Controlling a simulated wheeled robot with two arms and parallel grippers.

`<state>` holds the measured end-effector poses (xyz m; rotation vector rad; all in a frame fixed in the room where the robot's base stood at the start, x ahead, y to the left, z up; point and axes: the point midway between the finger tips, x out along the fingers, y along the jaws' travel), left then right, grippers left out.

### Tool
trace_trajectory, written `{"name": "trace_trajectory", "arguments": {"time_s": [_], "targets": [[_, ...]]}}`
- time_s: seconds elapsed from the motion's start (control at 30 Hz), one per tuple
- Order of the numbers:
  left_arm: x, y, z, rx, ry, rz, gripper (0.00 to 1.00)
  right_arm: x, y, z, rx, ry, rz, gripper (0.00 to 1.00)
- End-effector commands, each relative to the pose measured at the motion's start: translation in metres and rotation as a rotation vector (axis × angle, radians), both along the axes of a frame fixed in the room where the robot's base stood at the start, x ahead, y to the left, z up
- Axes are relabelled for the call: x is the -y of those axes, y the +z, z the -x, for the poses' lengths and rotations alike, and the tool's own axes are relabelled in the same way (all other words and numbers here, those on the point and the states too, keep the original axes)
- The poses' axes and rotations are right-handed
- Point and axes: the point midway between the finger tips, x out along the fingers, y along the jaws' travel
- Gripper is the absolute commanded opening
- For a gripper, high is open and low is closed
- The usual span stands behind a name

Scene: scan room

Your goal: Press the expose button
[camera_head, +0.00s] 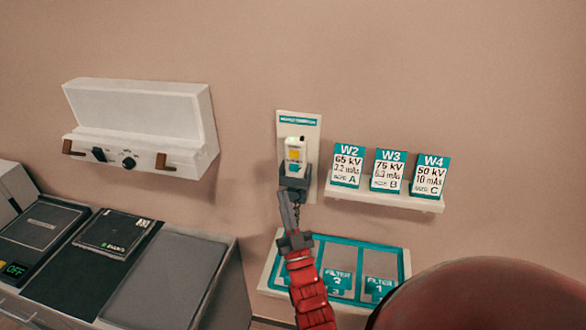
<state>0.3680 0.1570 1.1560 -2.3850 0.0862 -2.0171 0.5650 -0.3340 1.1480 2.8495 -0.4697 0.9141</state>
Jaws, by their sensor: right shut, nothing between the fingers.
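A white hand control (296,151) with a yellow-orange patch hangs upright in a dark grey holder (296,180) on a pale wall plate with a teal label. Which part of it is the expose button is too small to tell. My right gripper (285,196) comes up from below on a red wrist. It is shut and empty, with its tips just under the holder's left part. Whether they touch the holder cannot be told. The gripper hides part of what hangs below the holder. My left gripper is not in view.
A shelf (405,202) with cards W2, W3 and W4 is to the right. A teal filter tray (405,265) is below. A white wall box (142,125) with knobs is at left, above a console (50,235) with a dark plate. My red arm covers the lower right.

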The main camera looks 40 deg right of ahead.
Motion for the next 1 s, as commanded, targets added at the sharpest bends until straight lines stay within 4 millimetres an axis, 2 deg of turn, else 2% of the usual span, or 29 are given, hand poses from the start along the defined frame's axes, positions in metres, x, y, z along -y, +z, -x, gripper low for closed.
{"name": "trace_trajectory", "arguments": {"time_s": [0.33,0.5,0.67,1.0], "targets": [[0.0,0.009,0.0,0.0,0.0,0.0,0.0,0.036,0.002,-0.03,-0.001,-0.003,0.002,0.0],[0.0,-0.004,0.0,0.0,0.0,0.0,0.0,0.052,-0.001,-0.043,0.003,-0.001,0.001,0.0],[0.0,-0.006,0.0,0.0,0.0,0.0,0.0,0.058,-0.001,-0.048,0.0,-0.002,0.001,0.0],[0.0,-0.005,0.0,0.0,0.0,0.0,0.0,0.058,0.0,-0.048,-0.001,-0.001,0.0,0.0]]}}
